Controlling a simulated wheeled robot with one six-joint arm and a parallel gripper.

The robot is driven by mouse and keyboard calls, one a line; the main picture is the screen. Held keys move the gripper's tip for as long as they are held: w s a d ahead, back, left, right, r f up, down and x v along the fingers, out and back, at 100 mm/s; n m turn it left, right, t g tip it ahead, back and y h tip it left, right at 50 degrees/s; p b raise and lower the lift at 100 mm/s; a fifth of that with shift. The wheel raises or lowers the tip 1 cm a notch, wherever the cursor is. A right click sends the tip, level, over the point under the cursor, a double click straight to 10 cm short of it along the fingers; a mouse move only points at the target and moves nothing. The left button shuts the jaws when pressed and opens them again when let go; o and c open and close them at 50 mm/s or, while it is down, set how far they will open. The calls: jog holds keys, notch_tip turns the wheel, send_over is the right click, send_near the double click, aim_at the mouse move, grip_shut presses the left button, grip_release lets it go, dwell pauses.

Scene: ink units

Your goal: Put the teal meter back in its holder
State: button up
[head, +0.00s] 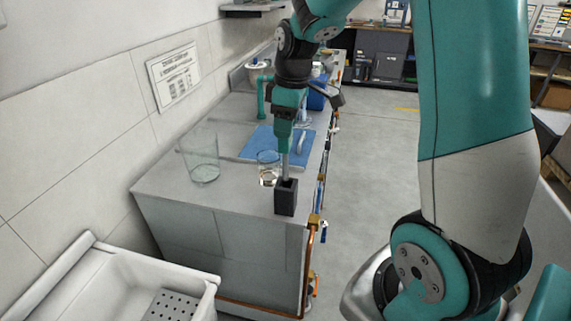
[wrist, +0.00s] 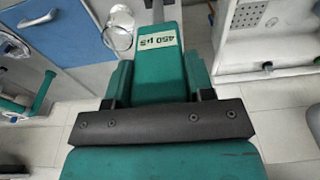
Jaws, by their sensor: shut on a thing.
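The teal meter (head: 284,140) hangs upright below my gripper (head: 290,108), its thin metal probe pointing down. In the wrist view, the meter (wrist: 155,62) lies between the teal fingers of my gripper (wrist: 157,82), which is shut on it. Its label reads about 450 µS. The small black block holder (head: 286,198) stands at the near right edge of the counter. The probe's lower end meets the holder's top in the head view; I cannot tell whether it is inside the opening or how deep. I cannot make out the holder surely in the wrist view.
A tall glass beaker (head: 201,160) stands left on the counter (head: 235,200). A smaller glass (head: 267,172) is close left of the holder. A blue mat (head: 258,146) lies behind. Copper pipes and valves (head: 314,220) run along the counter's right edge. A white sink (head: 110,285) is front left.

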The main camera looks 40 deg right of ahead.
send_over(284, 180)
jog(key=f, duration=0.7)
jog(key=d+f+p, duration=0.1)
jog(key=f, duration=0.2)
jog(key=shift+w+f, duration=0.1)
jog(key=shift+f, duration=0.3)
jog(key=o, duration=1)
jog(key=shift+c, duration=0.2)
notch_tip(284, 180, up, 11)
jog(key=s+b, duration=0.1)
jog(key=s+a+r+y, duration=0.1)
jog(key=s+a+r, duration=0.15)
jog(key=a, duration=0.35)
jog(key=s+a+r+y, duration=0.1)
jog(key=s+a+r, duration=0.1)
jog(key=s+a, duration=0.3)
jog(key=s+a+g+y, duration=0.1)
jog(key=s+a, duration=1)
jog(key=s, duration=0.2)
jog(key=shift+s+a+r+m, duration=0.25)
jog(key=shift+s+r+m, duration=0.05)
jog(key=shift+s+r, duration=0.1)
